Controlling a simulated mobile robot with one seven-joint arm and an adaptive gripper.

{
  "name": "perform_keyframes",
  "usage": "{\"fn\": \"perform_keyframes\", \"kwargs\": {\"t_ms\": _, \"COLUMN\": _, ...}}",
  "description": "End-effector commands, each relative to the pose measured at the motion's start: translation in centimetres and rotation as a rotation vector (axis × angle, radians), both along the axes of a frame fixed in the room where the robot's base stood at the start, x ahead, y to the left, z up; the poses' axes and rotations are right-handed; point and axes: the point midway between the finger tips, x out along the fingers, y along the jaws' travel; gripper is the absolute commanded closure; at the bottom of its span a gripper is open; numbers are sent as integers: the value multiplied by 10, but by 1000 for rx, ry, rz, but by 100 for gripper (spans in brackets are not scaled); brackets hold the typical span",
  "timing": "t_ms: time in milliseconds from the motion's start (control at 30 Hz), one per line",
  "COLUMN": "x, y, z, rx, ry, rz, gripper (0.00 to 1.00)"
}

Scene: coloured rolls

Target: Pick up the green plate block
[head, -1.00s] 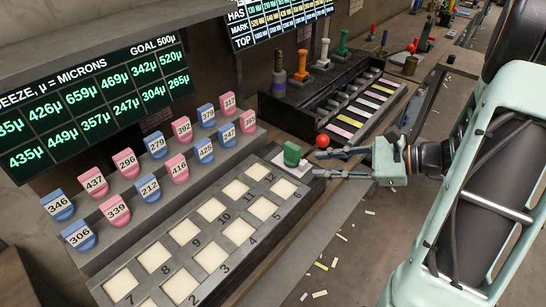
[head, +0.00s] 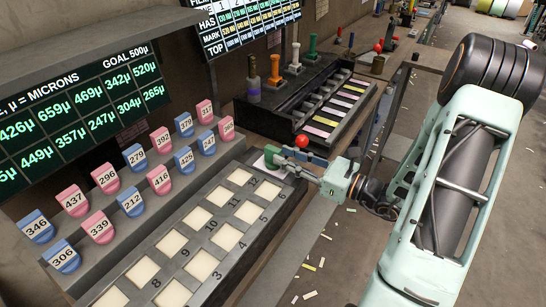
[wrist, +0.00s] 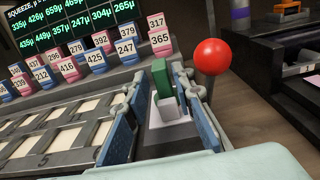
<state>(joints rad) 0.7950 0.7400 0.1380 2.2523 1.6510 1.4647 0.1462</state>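The green plate block (head: 272,154) stands upright at the far right end of the numbered tray, partly covered by my fingers in the head view. In the wrist view the green block (wrist: 161,78) stands on a pale square base between the blue-padded fingers. My gripper (head: 284,160) reaches in from the right. In the wrist view my gripper (wrist: 157,88) is open, with one finger on each side of the block and gaps showing beside it. I cannot tell whether either finger touches it.
The numbered tray (head: 214,211) has several pale square slots. Pink and blue numbered tags stand on steps behind it. A red ball knob (wrist: 212,56) is close beside my right finger. A dark rack (head: 300,110) with coloured handles stands beyond.

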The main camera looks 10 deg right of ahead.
Motion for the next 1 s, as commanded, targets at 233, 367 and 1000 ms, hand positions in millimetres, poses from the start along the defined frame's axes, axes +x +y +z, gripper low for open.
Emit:
{"fn": "perform_keyframes", "kwargs": {"t_ms": 233, "x": 26, "y": 26, "z": 4, "rx": 1, "ry": -1, "rz": 5, "gripper": 77}}
{"fn": "perform_keyframes", "kwargs": {"t_ms": 367, "x": 33, "y": 32, "z": 3, "rx": 0, "ry": 0, "rz": 3, "gripper": 77}}
{"fn": "perform_keyframes", "kwargs": {"t_ms": 1000, "x": 33, "y": 32, "z": 3, "rx": -1, "ry": -1, "rz": 2, "gripper": 100}}
